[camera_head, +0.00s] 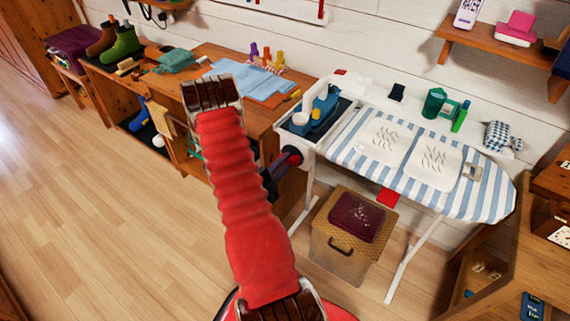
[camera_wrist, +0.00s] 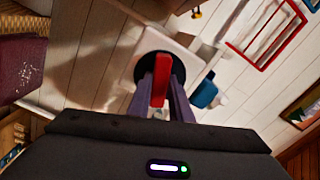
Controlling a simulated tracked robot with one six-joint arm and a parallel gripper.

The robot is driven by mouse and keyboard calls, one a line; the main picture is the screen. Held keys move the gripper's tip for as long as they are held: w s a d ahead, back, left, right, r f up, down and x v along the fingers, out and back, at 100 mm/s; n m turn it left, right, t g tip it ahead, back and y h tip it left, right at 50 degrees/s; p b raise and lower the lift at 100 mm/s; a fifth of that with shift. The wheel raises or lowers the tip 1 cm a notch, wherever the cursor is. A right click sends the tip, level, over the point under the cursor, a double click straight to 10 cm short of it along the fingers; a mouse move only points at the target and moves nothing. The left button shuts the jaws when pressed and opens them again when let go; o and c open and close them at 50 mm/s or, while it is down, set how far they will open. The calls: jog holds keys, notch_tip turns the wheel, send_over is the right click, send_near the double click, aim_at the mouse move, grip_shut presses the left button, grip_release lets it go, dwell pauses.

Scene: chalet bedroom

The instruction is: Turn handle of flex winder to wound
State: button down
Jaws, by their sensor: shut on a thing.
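The flex winder (camera_head: 292,155) shows in the head view as a small dark and red round part at the left end of the ironing board. In the wrist view its dark disc (camera_wrist: 143,69) sits against a white panel. Its red handle (camera_wrist: 160,82) stands out from the disc. My gripper (camera_wrist: 162,78) has its two grey-purple fingers on either side of the handle and is shut on it. In the head view my gripper (camera_head: 277,172) is dark and partly hidden behind my red arm. The flex itself cannot be made out.
The striped ironing board (camera_head: 495,201) stands along the wall, with a blue iron (camera_head: 322,107) at its left end. A wicker basket (camera_head: 338,258) stands underneath. A wooden bench (camera_head: 262,119) with boots and cloth is to the left. The floor (camera_head: 120,225) at left is clear.

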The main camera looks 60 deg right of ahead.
jog(key=n, duration=1.2)
jog(key=shift+w+f, duration=0.1)
jog(key=shift+f, duration=0.05)
jog(key=shift+n, duration=0.3)
jog(key=c, duration=1.6)
grip_release()
jog(key=shift+a, duration=0.1)
jog(key=shift+w+a, duration=0.35)
jog(key=shift+a, duration=1.9)
jog(key=shift+w+a, duration=0.35)
jog(key=shift+a, duration=1.9)
jog(key=shift+w+a, duration=0.35)
jog(key=shift+a, duration=1.9)
